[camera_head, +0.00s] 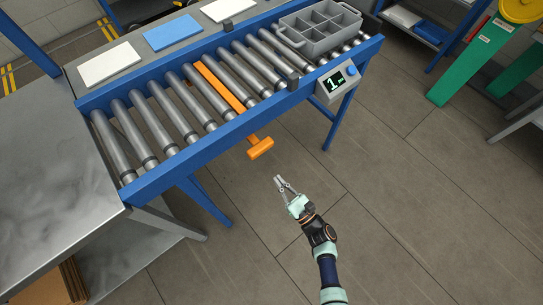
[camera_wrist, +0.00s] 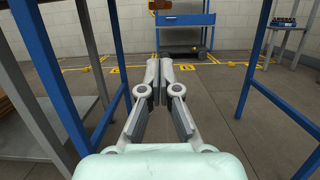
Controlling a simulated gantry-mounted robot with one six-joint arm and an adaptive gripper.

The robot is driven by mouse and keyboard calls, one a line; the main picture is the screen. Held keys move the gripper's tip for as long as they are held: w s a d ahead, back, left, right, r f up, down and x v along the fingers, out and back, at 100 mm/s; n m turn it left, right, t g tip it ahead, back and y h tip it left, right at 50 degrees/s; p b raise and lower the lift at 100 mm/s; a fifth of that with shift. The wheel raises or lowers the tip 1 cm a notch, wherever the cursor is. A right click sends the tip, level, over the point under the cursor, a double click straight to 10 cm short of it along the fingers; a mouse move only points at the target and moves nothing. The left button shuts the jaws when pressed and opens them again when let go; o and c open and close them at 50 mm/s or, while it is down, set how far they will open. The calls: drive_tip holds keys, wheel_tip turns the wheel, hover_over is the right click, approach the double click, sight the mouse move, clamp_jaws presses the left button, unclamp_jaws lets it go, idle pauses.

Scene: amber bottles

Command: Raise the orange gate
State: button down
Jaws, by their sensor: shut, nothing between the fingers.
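The orange gate (camera_head: 221,87) is a flat bar lying across the roller conveyor between rollers. Its orange T-shaped handle (camera_head: 260,148) sticks out past the conveyor's near blue rail. My gripper (camera_head: 279,181) is just in front of and below the handle in the head view, apart from it. In the wrist view my gripper (camera_wrist: 158,82) has its two fingers together at the tips, with nothing between them. The gate and handle do not show clearly in the wrist view.
The conveyor's blue rail (camera_head: 190,150) and legs (camera_head: 338,125) are close to my arm. A grey divided crate (camera_head: 318,42) sits on the rollers at the far right end. A small display box (camera_head: 338,83) is on the rail. A metal table (camera_head: 50,170) adjoins at left. Open floor lies right.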

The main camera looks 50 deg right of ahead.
drive_tip(key=w+d+r, duration=0.1)
drive_tip(key=w+r, duration=0.5)
drive_tip(key=w, duration=0.2)
drive_tip(key=shift+d+b, duration=0.3)
drive_tip(key=shift+b, duration=0.15)
drive_tip(key=shift+r, duration=0.15)
